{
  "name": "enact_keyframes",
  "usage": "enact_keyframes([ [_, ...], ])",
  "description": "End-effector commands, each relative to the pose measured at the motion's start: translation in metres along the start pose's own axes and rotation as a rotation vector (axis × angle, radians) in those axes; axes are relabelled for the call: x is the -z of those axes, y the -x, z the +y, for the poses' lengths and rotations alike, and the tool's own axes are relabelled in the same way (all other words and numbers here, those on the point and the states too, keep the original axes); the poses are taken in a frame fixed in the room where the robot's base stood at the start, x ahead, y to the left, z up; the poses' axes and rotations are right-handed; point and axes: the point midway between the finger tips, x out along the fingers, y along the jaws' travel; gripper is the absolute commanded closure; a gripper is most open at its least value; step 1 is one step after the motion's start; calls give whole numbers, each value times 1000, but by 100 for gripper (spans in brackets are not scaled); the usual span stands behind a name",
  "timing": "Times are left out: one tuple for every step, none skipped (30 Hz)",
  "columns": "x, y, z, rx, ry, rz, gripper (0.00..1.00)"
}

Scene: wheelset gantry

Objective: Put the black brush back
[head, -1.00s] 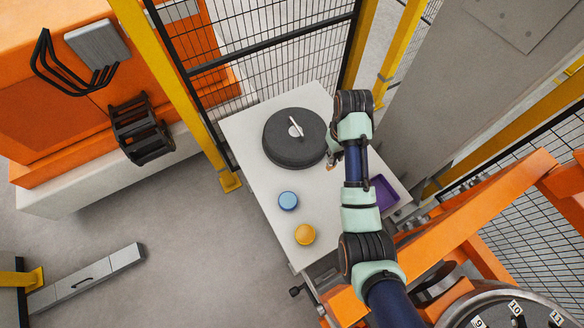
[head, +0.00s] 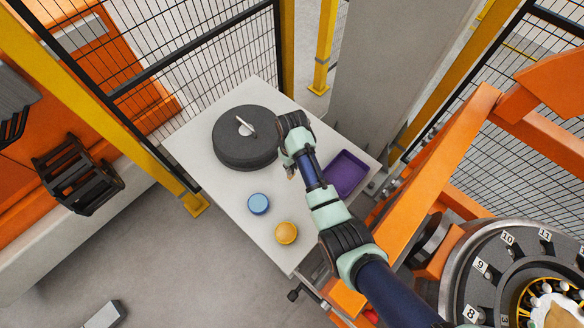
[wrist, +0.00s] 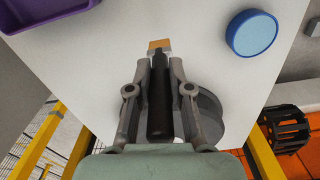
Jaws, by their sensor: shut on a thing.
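In the wrist view my gripper (wrist: 160,62) is shut on the black brush (wrist: 160,105), a dark cylinder lying between the fingers. Its pale orange-brown tip (wrist: 159,45) sticks out past the fingertips, over the white table. In the head view my gripper (head: 291,172) is just right of the round dark grey drum (head: 240,155), and most of the brush is hidden by my arm. I cannot tell how high it is above the table. The purple tray (head: 345,172) lies to the right of my gripper, with no contents visible.
A blue round tub (head: 258,204) and a yellow one (head: 286,232) stand on the white table (head: 220,185), below my gripper in the head view. A small white handle-like piece (head: 246,126) is on the drum. Mesh fencing and yellow posts stand behind the table.

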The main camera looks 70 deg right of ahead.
Motion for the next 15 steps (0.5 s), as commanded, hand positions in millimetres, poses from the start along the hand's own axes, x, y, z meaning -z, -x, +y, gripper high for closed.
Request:
enact_keyframes([
  [-1, -8, 0, 1, 0, -2, 100],
  [-2, -14, 0, 1, 0, -5, 100],
  [-1, -23, 0, 1, 0, -4, 100],
  [-1, -28, 0, 1, 0, -5, 100],
  [-1, -33, 0, 1, 0, -3, 100],
  [-1, -38, 0, 1, 0, -3, 100],
  [-1, -40, 0, 1, 0, -3, 100],
  [-1, -41, 0, 1, 0, -2, 100],
  [0, -41, 0, 0, 0, -1, 100],
  [0, -41, 0, 0, 0, 0, 100],
  [0, -41, 0, 0, 0, 0, 100],
  [0, -41, 0, 0, 0, 0, 100],
  [0, -41, 0, 0, 0, 0, 100],
  [-1, -41, 0, 0, 0, -1, 100],
  [-1, -41, 0, 0, 0, -1, 100],
])
